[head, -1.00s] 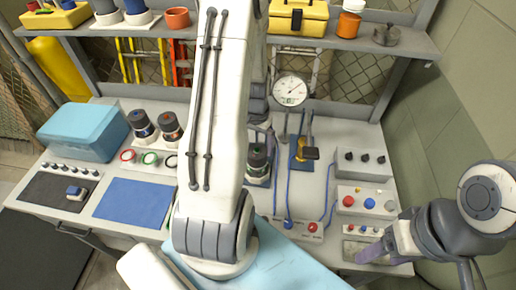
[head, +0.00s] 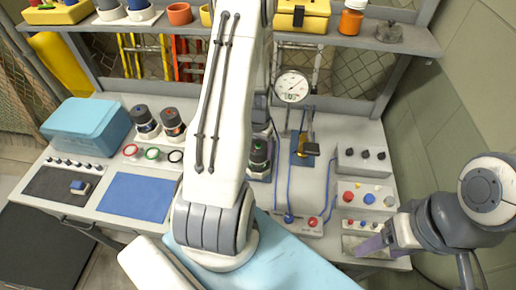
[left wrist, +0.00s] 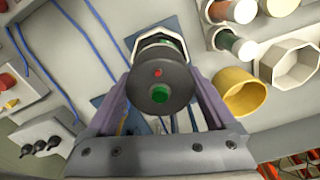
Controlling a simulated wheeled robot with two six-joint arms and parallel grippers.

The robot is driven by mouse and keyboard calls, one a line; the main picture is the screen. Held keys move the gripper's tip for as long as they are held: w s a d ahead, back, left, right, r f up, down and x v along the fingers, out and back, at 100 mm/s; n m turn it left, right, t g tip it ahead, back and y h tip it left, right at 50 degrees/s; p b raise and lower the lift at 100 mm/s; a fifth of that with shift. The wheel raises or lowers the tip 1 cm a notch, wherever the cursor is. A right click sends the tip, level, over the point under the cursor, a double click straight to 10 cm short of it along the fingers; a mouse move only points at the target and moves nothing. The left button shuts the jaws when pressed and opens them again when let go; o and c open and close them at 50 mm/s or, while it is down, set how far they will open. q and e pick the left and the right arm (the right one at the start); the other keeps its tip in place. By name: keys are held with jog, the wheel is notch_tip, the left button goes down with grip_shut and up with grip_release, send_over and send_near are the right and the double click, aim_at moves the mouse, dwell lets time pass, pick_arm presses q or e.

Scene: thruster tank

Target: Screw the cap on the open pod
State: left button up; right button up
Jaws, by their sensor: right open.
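A dark pod (head: 258,158) with a green mark on top stands in a holder near the middle of the bench. In the left wrist view a dark round cap (left wrist: 158,76) with a green centre and a red dot sits between the purple fingers of my left gripper (left wrist: 158,85), which touch its sides. The pod's green band and white hexagonal holder (left wrist: 158,32) show behind the cap, lined up with it. Whether the cap is seated is hidden. My right gripper (head: 370,246) is open and empty at the bench's right front.
Two other dark pods (head: 145,121) (head: 172,124) stand to the left, behind coloured rings (head: 152,153). A blue mat (head: 135,196) and a light-blue box (head: 86,125) lie further left. A gauge (head: 292,87) stands behind the middle. Control boxes (head: 362,157) line the right side.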

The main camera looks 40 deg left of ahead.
pick_arm(q)
jog(key=shift+c, duration=0.5)
jog(key=m, duration=0.3)
jog(key=shift+m, duration=0.4)
jog(key=m, duration=1.3)
jog(key=o, duration=1)
jog(key=shift+c, duration=0.2)
jog(key=shift+r, duration=0.1)
